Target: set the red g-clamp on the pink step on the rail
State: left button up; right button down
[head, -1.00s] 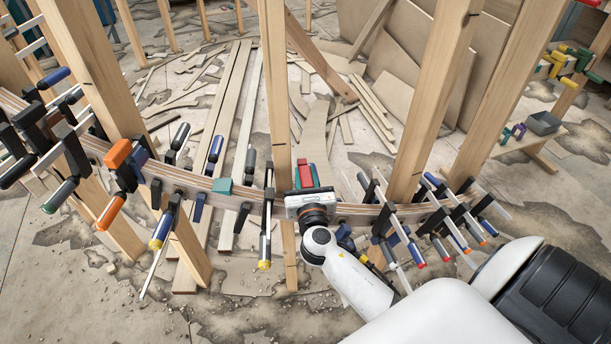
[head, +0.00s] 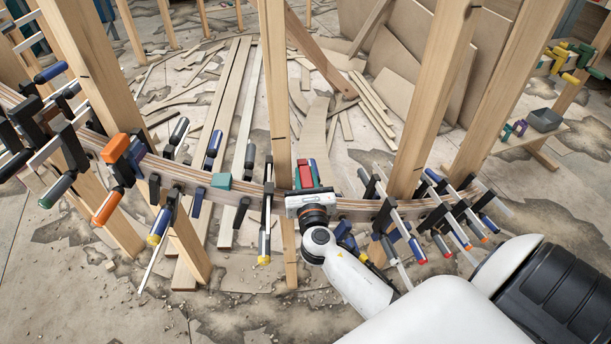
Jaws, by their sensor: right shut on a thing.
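My right gripper (head: 309,190) reaches in from the lower right and is at the curved wooden rail (head: 345,211), just right of the middle post. It is shut on a red piece (head: 306,174), which I take to be the red g-clamp; a teal edge shows beside it. Most of the clamp is hidden by the gripper, and I cannot tell whether it touches the rail. I cannot make out a pink step; the rail at the gripper is covered. My left gripper is out of view.
Several bar clamps (head: 265,225) hang along the rail on both sides. A teal block (head: 221,181) sits on the rail left of the gripper. Upright posts (head: 278,110) stand close by. A low bench (head: 530,134) with a grey bin (head: 545,120) is at the right.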

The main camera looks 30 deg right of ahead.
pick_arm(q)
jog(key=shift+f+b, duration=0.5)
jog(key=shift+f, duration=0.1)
pick_arm(e)
jog(key=shift+f, duration=0.75)
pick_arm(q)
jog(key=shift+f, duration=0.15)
pick_arm(e)
jog(key=shift+f, duration=0.15)
